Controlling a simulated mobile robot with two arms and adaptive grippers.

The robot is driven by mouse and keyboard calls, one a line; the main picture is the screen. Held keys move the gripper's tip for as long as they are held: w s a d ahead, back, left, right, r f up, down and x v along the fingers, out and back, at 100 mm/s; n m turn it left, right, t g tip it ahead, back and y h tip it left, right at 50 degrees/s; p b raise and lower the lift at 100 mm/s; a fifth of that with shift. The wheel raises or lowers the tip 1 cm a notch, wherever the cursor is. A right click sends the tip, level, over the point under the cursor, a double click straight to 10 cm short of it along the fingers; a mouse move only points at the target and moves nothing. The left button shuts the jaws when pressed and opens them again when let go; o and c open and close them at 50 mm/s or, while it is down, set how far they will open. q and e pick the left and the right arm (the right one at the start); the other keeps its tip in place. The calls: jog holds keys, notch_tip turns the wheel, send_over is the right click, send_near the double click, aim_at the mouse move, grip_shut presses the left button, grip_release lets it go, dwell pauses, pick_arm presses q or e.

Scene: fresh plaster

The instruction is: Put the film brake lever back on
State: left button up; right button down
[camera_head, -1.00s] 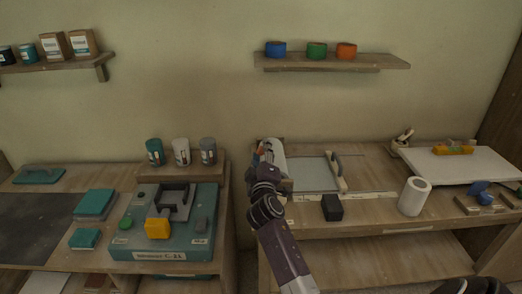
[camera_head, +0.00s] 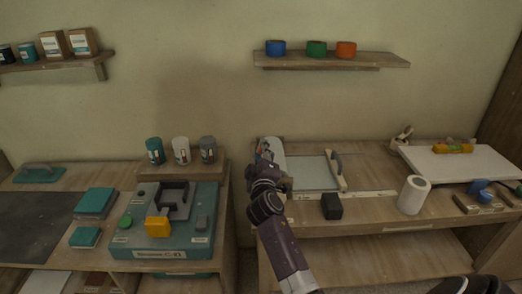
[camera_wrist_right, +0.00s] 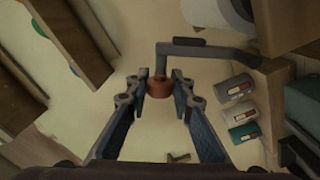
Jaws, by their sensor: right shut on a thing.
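The film brake lever (camera_wrist_right: 205,48) shows in the right wrist view as a dark bent bar with a copper-brown knob (camera_wrist_right: 160,87) at its near end. My right gripper (camera_wrist_right: 159,82) is shut on this knob, with one finger on each side. The bar's far end reaches a pale brown block at the right; I cannot tell whether it is seated there. In the head view my right gripper (camera_head: 265,152) is at the left end of the right bench, in front of a white rounded thing, and the lever cannot be made out.
A white roll (camera_wrist_right: 220,12) is close to the lever in the wrist view. Three cans (camera_head: 181,151) stand left of my arm, behind a teal machine (camera_head: 175,240). A black block (camera_head: 331,207) and a white cylinder (camera_head: 413,194) stand on the right bench.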

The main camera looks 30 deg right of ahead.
jog(key=shift+s+d+f+m+b, duration=0.2)
jog(key=shift+s+d+m+b, duration=0.25)
jog(key=shift+m, duration=0.3)
jog(key=shift+s+d+f+m+b, duration=0.2)
jog(key=shift+d+m, duration=0.3)
jog(key=shift+m, duration=0.25)
jog(key=d+m, duration=0.1)
jog(key=s+m, duration=0.1)
jog(key=shift+d+f+m+b, duration=0.3)
jog(key=shift+d+f+b, duration=0.05)
jog(key=shift+b, duration=0.05)
jog(key=d+m, duration=0.1)
jog(key=s+f+m, duration=0.1)
jog(key=m, duration=0.1)
jog(key=shift+d+f+b, duration=0.3)
jog(key=shift+d+b, duration=0.05)
jog(key=shift+b, duration=0.05)
jog(key=shift+s+d+f+m, duration=0.25)
jog(key=shift+f+m, duration=0.2)
jog(key=shift+m, duration=0.4)
jog(key=shift+s+d+f+m, duration=0.1)
jog(key=shift+d+f+m, duration=0.3)
jog(key=shift+m, duration=0.45)
jog(key=shift+a+f, duration=0.1)
jog(key=c, duration=1.7)
grip_release()
